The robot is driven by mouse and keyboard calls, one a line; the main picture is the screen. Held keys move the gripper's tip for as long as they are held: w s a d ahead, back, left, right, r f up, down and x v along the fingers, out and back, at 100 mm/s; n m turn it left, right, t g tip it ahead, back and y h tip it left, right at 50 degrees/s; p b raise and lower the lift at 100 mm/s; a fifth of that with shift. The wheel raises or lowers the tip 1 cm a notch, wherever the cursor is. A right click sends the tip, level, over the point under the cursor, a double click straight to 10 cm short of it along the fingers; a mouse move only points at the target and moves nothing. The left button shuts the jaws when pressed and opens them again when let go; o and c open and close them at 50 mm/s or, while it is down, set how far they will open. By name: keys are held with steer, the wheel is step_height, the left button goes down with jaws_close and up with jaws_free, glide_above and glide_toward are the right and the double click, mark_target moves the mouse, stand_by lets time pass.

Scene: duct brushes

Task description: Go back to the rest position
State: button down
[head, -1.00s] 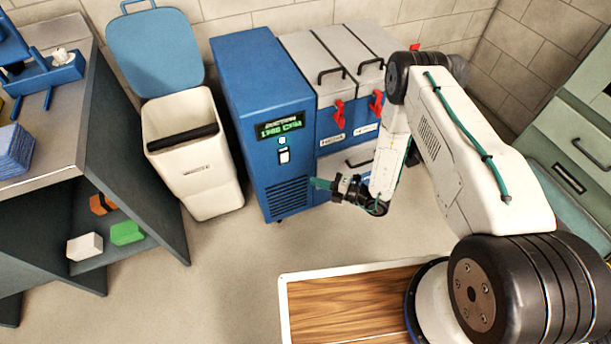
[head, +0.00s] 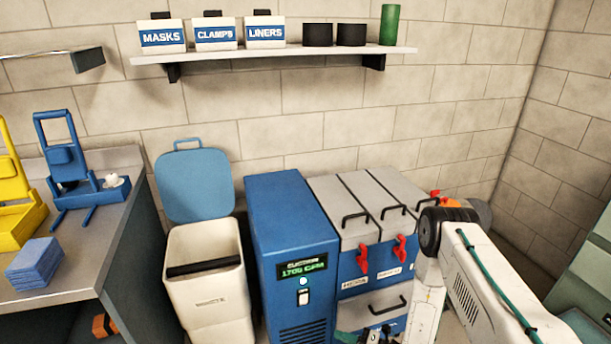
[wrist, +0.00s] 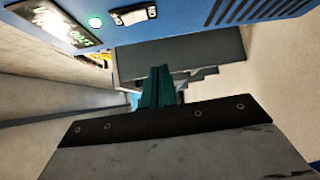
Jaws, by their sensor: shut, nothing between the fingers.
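My gripper shows in the wrist view with its green fingers (wrist: 157,88) together and nothing between them. In the head view only a little of its green and dark end shows at the bottom edge, in front of the blue machine's lower right side. My white arm reaches in from the lower right. The blue machine (head: 287,225) has a lit green readout (head: 302,269) and a switch below it. Its front also shows along the top of the wrist view (wrist: 180,20), close to the gripper.
A white bin (head: 208,285) with its blue lid raised stands left of the machine. A grey-topped cabinet with red latches (head: 400,248) stands right of it. A workbench (head: 125,195) holds blue and yellow stands and blue cloths (head: 38,262). A wall shelf (head: 280,54) carries labelled boxes.

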steer(key=s+a+r+n+g+y, duration=0.2)
steer(key=s+r+n+g, duration=0.35)
steer(key=n, duration=0.25)
steer(key=s+d+r+n+g+h, duration=0.1)
steer(key=s+r+n+g+h, duration=0.15)
steer(key=r+n, duration=0.4)
steer(key=s+d+r+n+g+h, duration=0.1)
steer(key=r+n+g, duration=0.35)
steer(key=r, duration=0.25)
steer(key=s+d+r+n+g+h, duration=0.1)
steer(key=s+r+n+g, duration=0.15)
steer(key=r+n, duration=0.4)
steer(key=s+d+r+n+t+h, duration=0.3)
steer(key=s+d+r+n+h, duration=0.1)
steer(key=r, duration=0.6)
steer(key=s+d+r+n+t+h, duration=0.2)
steer(key=s+d+r+n+h, duration=0.2)
steer(key=r, duration=0.6)
steer(key=s+d+r+n+t+h, duration=0.3)
steer(key=s+r+n, duration=0.4)
steer(key=r, duration=0.3)
steer(key=shift+s+d+t+h, duration=0.3)
steer(key=shift+s+d+h, duration=0.3)
steer(key=shift+d+h, duration=0.3)
